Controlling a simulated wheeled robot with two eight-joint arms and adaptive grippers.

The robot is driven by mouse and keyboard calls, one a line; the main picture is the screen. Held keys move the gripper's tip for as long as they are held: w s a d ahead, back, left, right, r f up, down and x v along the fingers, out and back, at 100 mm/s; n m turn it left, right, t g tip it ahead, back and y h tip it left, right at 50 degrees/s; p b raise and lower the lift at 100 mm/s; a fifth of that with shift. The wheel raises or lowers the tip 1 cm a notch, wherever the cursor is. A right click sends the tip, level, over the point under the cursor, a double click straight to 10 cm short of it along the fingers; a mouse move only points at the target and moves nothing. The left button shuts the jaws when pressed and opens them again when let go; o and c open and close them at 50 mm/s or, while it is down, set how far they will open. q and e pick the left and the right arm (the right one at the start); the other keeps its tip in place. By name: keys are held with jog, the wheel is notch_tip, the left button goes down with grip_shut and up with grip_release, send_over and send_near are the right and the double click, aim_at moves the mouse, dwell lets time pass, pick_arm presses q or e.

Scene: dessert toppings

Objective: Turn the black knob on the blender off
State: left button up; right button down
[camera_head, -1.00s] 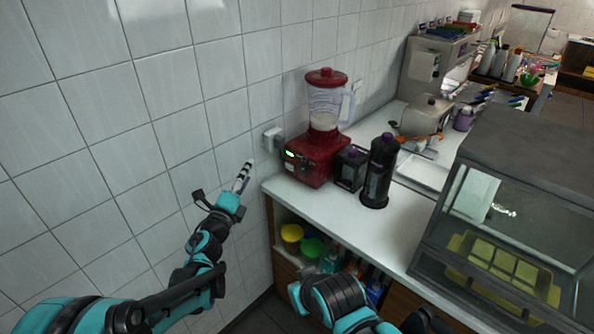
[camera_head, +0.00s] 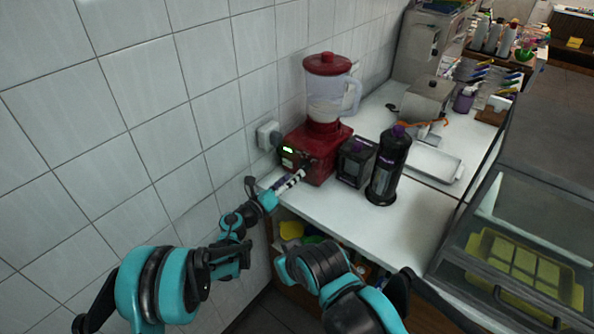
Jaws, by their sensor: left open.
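The blender has a red base (camera_head: 322,158) with a lit green display (camera_head: 288,150) on its front. Its clear jug (camera_head: 328,97), with a red lid and something pale inside, stands upright on the base. The black knob is hard to make out, as a small dark shape on the front beside my fingertips. My left gripper (camera_head: 297,177) is open and empty, its black-and-white fingers pointing at the lower front of the base. I cannot tell whether they touch it. My right arm shows at the bottom, but its gripper cannot be seen.
A dark bottle (camera_head: 389,166) and a dark purple-topped container (camera_head: 356,162) stand close right of the blender. A wall socket (camera_head: 268,135) is to its left. A glass display case (camera_head: 525,235) fills the right. The white counter (camera_head: 345,210) is clear in front.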

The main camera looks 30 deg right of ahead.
aim_at(304, 166)
pick_arm(q)
jog(key=x, duration=0.3)
jog(key=shift+w+d+f+b, duration=0.1)
jog(key=shift+w+d+b, duration=0.2)
jog(key=shift+b, duration=0.1)
jog(key=shift+d, duration=0.3)
jog(key=c, duration=1.1)
jog(key=shift+c, duration=0.2)
